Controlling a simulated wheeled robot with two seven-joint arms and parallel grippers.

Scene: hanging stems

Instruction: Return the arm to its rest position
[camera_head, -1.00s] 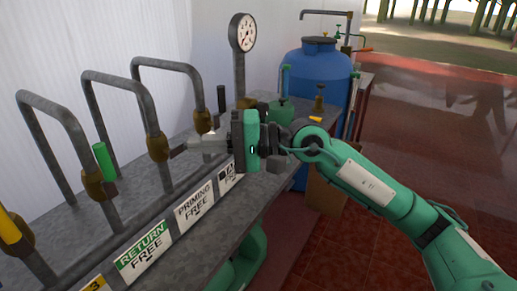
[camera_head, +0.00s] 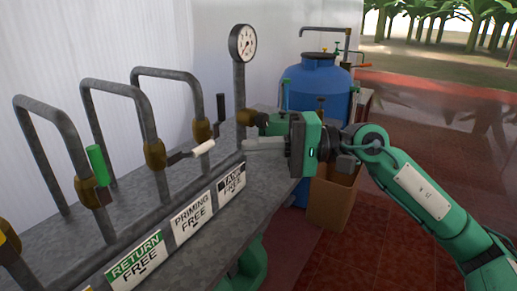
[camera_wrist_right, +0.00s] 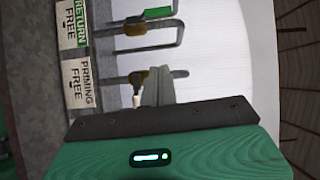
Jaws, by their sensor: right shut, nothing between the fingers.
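My right arm (camera_head: 425,195) comes in from the lower right. My right gripper (camera_head: 247,144) is shut and empty, pointing left over the grey bench. A white-handled lever (camera_head: 203,148) on a brass valve (camera_head: 155,154) lies just left of the fingertips, apart from them in the head view. In the right wrist view the shut fingers (camera_wrist_right: 158,86) point toward the pipes, and the white handle (camera_wrist_right: 137,99) shows beside them. My left gripper is not in view.
The grey bench (camera_head: 75,240) carries bent pipes, a green-handled valve (camera_head: 97,165), a gauge (camera_head: 243,43) and labels. A blue tank (camera_head: 318,82) and a cardboard box (camera_head: 333,203) stand behind my gripper. The red floor at the right is clear.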

